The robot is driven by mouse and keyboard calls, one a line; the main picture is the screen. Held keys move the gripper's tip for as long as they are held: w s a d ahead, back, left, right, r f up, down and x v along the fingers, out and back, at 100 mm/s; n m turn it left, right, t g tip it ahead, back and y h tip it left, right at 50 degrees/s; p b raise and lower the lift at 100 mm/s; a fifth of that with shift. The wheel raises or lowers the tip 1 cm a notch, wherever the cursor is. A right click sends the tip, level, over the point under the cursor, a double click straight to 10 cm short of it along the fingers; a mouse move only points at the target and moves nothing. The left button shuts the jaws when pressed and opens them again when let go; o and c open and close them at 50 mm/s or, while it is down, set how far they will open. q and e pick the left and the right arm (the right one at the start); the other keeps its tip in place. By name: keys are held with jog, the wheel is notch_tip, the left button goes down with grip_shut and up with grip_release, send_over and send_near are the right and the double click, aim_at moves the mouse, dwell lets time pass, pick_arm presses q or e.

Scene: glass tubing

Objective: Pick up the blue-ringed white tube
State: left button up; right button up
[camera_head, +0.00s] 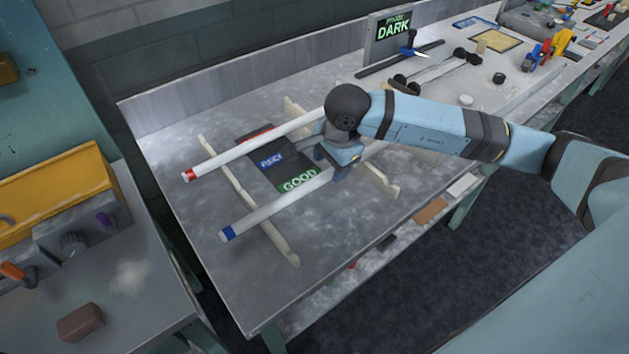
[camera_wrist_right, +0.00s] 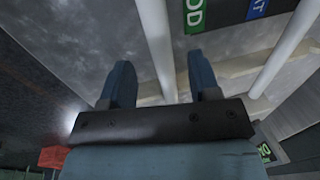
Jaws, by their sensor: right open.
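The blue-ringed white tube (camera_head: 275,208) lies across two pale wooden rails on the grey bench, its blue end toward the lower left. My right gripper (camera_head: 332,167) is over its far part and hides some of it. In the right wrist view my right gripper (camera_wrist_right: 160,62) is open, and the white tube (camera_wrist_right: 156,40) runs between its two blue fingers. I cannot tell whether either finger touches it. The red-ringed white tube (camera_head: 250,146) lies roughly parallel, farther back; it also shows in the wrist view (camera_wrist_right: 284,50). My left gripper is not in view.
The near rail (camera_head: 245,199) and the far rail (camera_head: 378,180) bear both tubes. A dark panel with a green GOOD label (camera_head: 299,180) lies below them. A sign reading DARK (camera_head: 393,27) stands at the back. The bench's lower left is clear.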

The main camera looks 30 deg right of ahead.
aim_at(327, 173)
jog(key=f, duration=0.3)
jog(key=shift+w+a+f, duration=0.2)
jog(key=shift+w+f, duration=0.05)
jog(key=shift+w, duration=0.1)
jog(key=c, duration=1)
jog(key=shift+r, duration=0.1)
